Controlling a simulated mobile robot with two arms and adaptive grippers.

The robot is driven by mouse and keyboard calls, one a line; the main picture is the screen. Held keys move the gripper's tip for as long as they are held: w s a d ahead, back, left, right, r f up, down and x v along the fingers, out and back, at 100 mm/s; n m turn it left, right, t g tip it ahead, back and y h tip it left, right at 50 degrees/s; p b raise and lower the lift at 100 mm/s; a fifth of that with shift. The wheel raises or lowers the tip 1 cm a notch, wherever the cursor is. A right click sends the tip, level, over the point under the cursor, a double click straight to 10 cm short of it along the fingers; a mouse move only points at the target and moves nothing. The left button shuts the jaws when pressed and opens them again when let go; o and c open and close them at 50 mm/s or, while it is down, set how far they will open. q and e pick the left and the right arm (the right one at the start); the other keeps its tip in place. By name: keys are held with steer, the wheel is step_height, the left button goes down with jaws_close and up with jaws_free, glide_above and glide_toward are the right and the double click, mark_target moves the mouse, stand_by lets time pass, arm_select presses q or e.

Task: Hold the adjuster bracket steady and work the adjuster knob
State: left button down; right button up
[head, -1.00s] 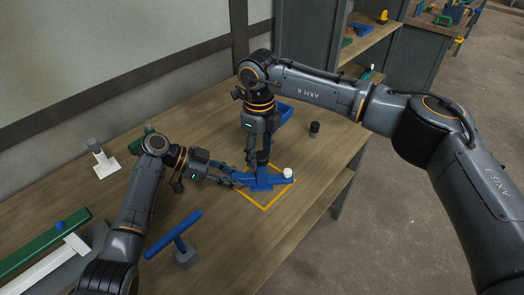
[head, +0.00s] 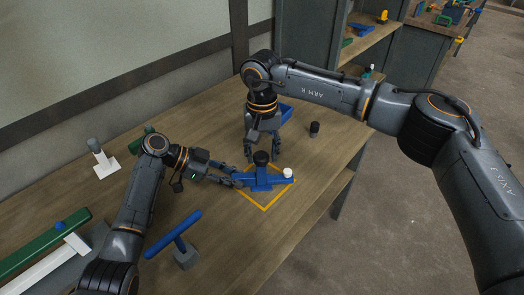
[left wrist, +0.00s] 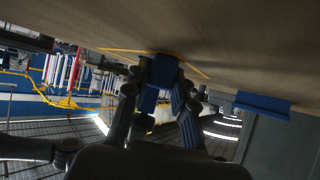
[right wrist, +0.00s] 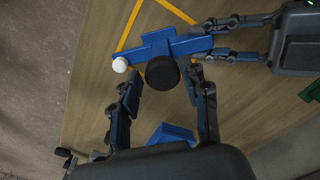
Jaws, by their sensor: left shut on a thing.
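The blue adjuster bracket (head: 264,181) stands on the table inside a yellow outline, with a white round cap (head: 287,173) at its right end. The black adjuster knob (head: 261,158) sits on top. My left gripper (head: 236,180) is shut on the left end of the bracket; the blue end (left wrist: 158,82) shows between its fingers in the left wrist view. My right gripper (head: 262,158) is open around the knob's far side. In the right wrist view the black knob (right wrist: 162,72) lies around its fingertip gap, apart from both fingers.
A black cylinder (head: 314,129) stands to the right. A blue T-shaped piece (head: 174,235) is at the front left. A white-based peg (head: 102,160) and green and white bars (head: 45,250) are at left.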

arm_select(q)
steer(key=shift+a+f, duration=0.1)
steer(key=shift+f, duration=0.15)
arm_select(e)
jaws_close()
steer(key=shift+m, duration=0.3)
steer(key=o, duration=0.6)
jaws_free()
steer(key=shift+d+m, duration=0.1)
steer(key=shift+m, duration=0.2)
steer(key=shift+o, duration=0.2)
steer(key=shift+r, duration=0.1)
arm_select(q)
steer(key=c, duration=1)
jaws_free()
steer(key=shift+w, duration=0.1)
steer(key=shift+c, duration=0.2)
steer(key=shift+r, duration=0.1)
arm_select(e)
step_height(320, 180, up, 12)
